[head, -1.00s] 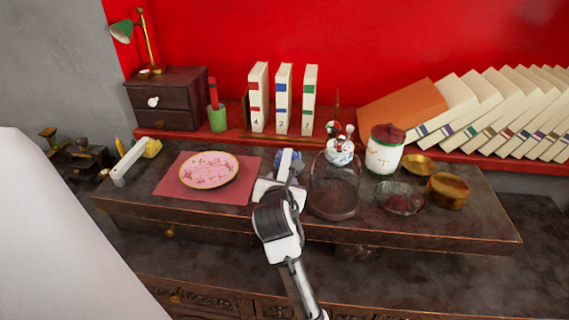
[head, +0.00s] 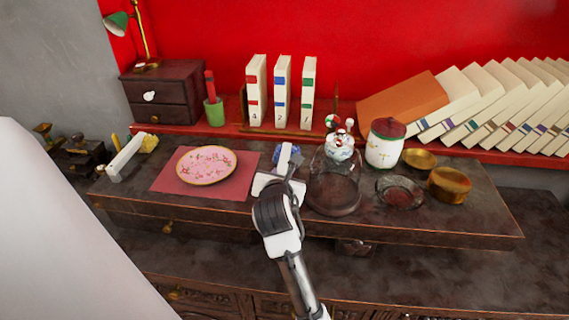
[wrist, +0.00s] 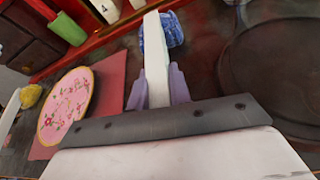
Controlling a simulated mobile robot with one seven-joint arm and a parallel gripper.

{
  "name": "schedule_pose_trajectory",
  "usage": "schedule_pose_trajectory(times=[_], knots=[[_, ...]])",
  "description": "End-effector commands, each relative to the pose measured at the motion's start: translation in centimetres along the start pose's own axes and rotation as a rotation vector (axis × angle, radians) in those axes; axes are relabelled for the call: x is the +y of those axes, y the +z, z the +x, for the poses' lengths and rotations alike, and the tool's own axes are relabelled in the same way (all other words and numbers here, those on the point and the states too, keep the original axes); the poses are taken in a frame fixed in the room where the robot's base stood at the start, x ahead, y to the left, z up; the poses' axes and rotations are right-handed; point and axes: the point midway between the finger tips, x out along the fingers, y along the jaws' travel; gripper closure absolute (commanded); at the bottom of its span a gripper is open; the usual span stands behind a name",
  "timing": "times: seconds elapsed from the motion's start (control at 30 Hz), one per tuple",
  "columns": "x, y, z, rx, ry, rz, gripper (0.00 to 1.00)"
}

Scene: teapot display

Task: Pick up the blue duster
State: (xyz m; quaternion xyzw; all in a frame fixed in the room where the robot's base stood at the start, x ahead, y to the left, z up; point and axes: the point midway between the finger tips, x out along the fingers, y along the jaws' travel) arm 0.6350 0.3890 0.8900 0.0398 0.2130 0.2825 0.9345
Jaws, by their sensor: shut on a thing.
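The blue duster has a blue head (wrist: 176,31) and a long pale handle (wrist: 155,65). In the wrist view its handle runs between the two purple-grey fingers of my gripper (wrist: 158,88), which are shut on it. The head lies beyond the fingertips, near the rim of the dark tabletop. In the head view my gripper (head: 279,183) is between the pink plate and the glass dome, and the handle top (head: 284,156) sticks up past it. The blue head shows only partly there. I cannot tell whether the duster touches the tabletop.
A pink floral plate (head: 206,165) on a red mat (head: 165,184) is at the left. A glass dome (head: 333,190) stands close on the right, with a lidded white jar (head: 384,147) beyond. A yellow duster (head: 149,143) lies far left. Upright books (head: 256,92) stand behind.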

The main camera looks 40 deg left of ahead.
Motion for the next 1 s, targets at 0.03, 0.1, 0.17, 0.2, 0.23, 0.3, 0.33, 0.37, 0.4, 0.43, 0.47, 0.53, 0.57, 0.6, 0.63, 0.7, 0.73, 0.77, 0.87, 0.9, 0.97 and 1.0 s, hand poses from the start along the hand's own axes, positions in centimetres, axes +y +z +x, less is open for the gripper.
schedule_pose_trajectory(times=[0.03,0.1,0.17,0.2,0.23,0.3,0.33,0.37,0.4,0.43,0.47,0.53,0.57,0.6,0.63,0.7,0.73,0.77,0.87,0.9,0.97,1.0], knots=[[0.0,0.0,0.0,-0.001,0.0,0.0,1.0],[0.0,0.1,0.0,-0.001,0.0,0.0,1.0],[0.0,0.2,-0.1,-0.001,0.0,0.0,1.0],[0.1,0.4,-0.1,-0.002,0.001,-0.001,1.0],[0.1,0.5,-0.2,-0.003,0.001,-0.001,1.0],[0.2,1.0,-0.3,-0.003,0.002,-0.002,1.0],[0.3,1.2,-0.5,-0.003,0.001,-0.002,1.0],[0.3,1.5,-0.6,-0.004,0.001,-0.002,1.0],[0.5,2.0,-0.8,-0.006,0.002,-0.003,1.0],[0.5,2.4,-0.9,-0.005,0.001,-0.002,1.0],[0.7,2.9,-1.2,-0.007,0.002,-0.002,1.0],[0.9,4.3,-1.7,-0.008,0.002,-0.003,1.0],[1.0,4.9,-1.9,-0.008,0.001,-0.003,1.0],[1.3,5.8,-2.4,-0.009,0.002,-0.004,1.0],[1.4,6.5,-2.6,-0.01,0.002,-0.003,1.0],[1.8,8.2,-3.4,-0.01,0.002,-0.005,1.0],[1.9,8.9,-3.6,-0.01,0.002,-0.004,1.0],[2.1,9.6,-3.9,-0.009,0.001,-0.003,1.0],[2.5,11.8,-4.8,-0.008,0.001,-0.003,1.0],[2.8,12.6,-5.2,-0.008,0.002,-0.002,1.0],[3.0,13.7,-5.7,-0.007,0.002,-0.003,1.0],[3.1,14.4,-5.9,-0.006,0.001,-0.003,1.0]])
